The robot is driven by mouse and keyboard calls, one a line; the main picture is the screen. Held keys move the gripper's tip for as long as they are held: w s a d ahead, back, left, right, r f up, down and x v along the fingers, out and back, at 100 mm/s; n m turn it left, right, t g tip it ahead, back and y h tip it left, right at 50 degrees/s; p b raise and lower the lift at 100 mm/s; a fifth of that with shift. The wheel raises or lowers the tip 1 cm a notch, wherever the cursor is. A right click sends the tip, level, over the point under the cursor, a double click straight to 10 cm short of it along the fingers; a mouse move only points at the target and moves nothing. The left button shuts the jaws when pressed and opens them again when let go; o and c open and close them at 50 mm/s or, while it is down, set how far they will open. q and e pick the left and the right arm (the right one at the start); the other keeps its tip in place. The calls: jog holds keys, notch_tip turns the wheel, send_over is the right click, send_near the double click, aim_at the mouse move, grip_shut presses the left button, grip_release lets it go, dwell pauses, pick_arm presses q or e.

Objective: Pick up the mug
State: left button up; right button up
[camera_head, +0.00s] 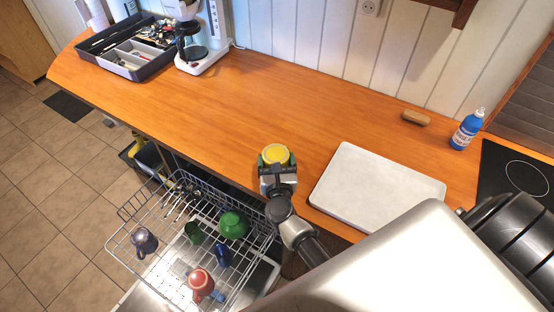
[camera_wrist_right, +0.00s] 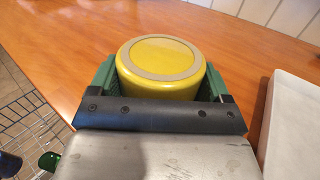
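A yellow mug (camera_head: 275,154) is at the front edge of the wooden counter, its ringed base facing up, so it looks upside down. It fills the right wrist view (camera_wrist_right: 160,70) between two green fingers. My right gripper (camera_head: 277,160) has a finger against each side of the mug and appears closed on it. No handle shows, and I cannot tell whether the mug touches the counter. Other mugs sit in the wire dish rack (camera_head: 120,240): a red one (camera_head: 200,281) and a grey one (camera_head: 144,240). My left gripper is out of view.
A white tray (camera_head: 375,190) lies right of my right gripper. A blue bottle (camera_head: 466,130), a wooden block (camera_head: 416,117) and a hob (camera_head: 520,175) are farther right. A cutlery tray (camera_head: 130,70) and coffee maker (camera_head: 205,55) stand back left. The counter's middle is clear.

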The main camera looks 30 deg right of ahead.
jog(key=c, duration=0.4)
jog(key=shift+c, duration=0.2)
jog(key=shift+r, duration=0.1)
